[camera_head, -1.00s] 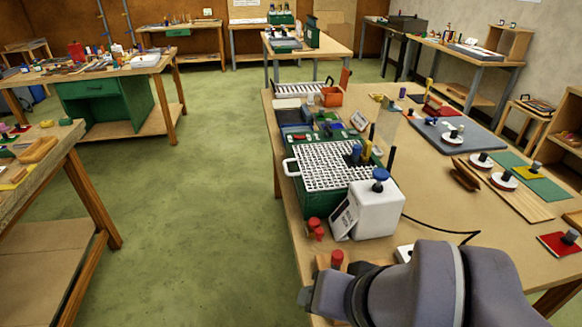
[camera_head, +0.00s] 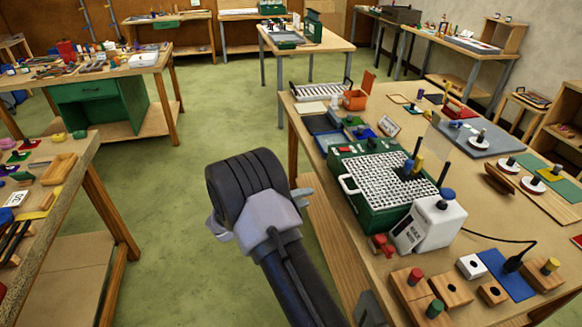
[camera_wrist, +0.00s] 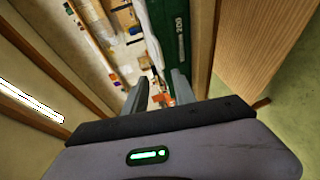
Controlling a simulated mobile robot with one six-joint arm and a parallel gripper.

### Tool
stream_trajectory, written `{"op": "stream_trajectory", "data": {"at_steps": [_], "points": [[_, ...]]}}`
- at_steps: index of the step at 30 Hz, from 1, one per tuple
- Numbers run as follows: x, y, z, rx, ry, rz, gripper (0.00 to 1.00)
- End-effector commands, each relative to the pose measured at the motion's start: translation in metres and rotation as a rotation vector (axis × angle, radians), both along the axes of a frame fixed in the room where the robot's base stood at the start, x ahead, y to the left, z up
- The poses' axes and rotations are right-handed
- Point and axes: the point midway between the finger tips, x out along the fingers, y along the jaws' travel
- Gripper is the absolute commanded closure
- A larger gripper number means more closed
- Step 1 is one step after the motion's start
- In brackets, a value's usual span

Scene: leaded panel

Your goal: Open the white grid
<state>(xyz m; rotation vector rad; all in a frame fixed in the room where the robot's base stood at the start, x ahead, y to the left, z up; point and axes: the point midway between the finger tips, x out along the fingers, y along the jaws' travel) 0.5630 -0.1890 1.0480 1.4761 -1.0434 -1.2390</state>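The white grid (camera_head: 375,172) lies flat on top of a green box (camera_head: 378,213) on the right-hand bench. Its white handle (camera_head: 348,184) sticks out at the box's left side. My gripper (camera_head: 304,192) is left of the handle and apart from it, beyond the bench's left edge. In the wrist view, its two fingers (camera_wrist: 158,86) are spread with nothing held between them. The green side of the box (camera_wrist: 172,35) shows beyond the fingers there. I cannot make out the grid in the wrist view.
A white bottle-like container (camera_head: 437,222) with a blue cap stands at the box's front right corner. Red pieces (camera_head: 382,245) and wooden blocks (camera_head: 420,290) lie nearer. Dark and coloured knobs (camera_head: 412,166) stand on the grid. The green floor (camera_head: 215,130) left of the bench is clear.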

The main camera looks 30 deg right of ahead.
Motion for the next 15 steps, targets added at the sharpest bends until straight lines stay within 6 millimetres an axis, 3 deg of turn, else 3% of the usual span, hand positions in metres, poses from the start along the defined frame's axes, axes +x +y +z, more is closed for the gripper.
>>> {"op": "stream_trajectory", "data": {"at_steps": [5,15], "points": [[0.009,-0.017,-0.011,-0.025,-0.003,0.022,0.68],[0.023,-0.113,-0.032,-0.023,0.001,0.020,0.68]]}}
